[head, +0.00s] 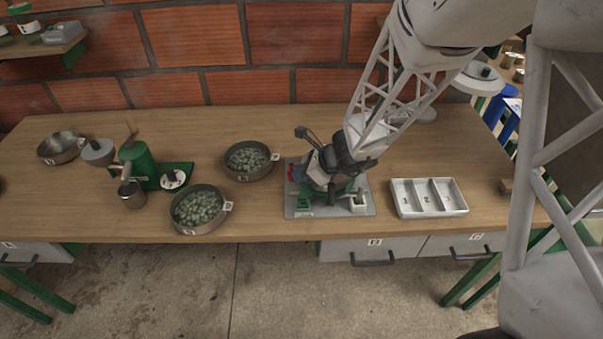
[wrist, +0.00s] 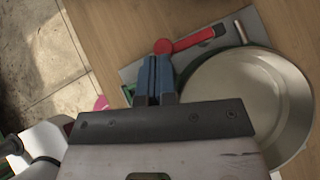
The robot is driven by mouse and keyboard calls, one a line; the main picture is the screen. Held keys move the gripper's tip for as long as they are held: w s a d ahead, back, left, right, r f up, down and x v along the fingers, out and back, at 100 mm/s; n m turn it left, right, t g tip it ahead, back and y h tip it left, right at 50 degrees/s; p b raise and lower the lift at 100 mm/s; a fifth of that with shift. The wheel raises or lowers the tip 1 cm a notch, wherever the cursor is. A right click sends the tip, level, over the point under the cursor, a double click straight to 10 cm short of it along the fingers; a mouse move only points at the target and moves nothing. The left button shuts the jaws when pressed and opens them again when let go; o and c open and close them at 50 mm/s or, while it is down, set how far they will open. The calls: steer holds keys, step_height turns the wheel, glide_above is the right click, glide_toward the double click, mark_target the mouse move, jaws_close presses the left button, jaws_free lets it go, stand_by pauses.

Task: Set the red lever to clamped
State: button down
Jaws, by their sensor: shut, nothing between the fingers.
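The red lever (wrist: 190,41) lies over a grey base plate (wrist: 132,72) in the wrist view. It has a round red end at the left and a bar running up and right to a dark end. In the head view only a small red part of it (head: 293,172) shows at the left of the device. My gripper (wrist: 154,62) is shut and empty, its blue fingertips just beside the round red end. I cannot tell whether they touch it. In the head view my gripper (head: 332,190) is over the device and hides much of it.
A large pale round dish (wrist: 250,100) is close to the right of my fingers. On the table (head: 110,215) stand a green pulper (head: 138,160), two pans of green beans (head: 198,208) (head: 248,160), and a white divided tray (head: 430,211) right of the device. Some tabletop between them is clear.

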steer(key=shift+s+a+m+t+h, duration=0.1)
steer(key=shift+a+m+t+h, duration=0.1)
steer(key=shift+m+t, duration=0.3)
steer(key=shift+s+a+m+t+h, duration=0.1)
steer(key=shift+m+t+h, duration=0.15)
steer(key=shift+m, duration=0.35)
steer(key=shift+a+m+t+h, duration=0.65)
steer(key=shift+a+m+t, duration=0.4)
steer(key=shift+m, duration=0.45)
steer(key=shift+a, duration=0.3)
steer(key=w+a, duration=0.3)
steer(key=a, duration=0.2)
steer(key=shift+w, duration=0.35)
stand_by(0.6)
stand_by(1.6)
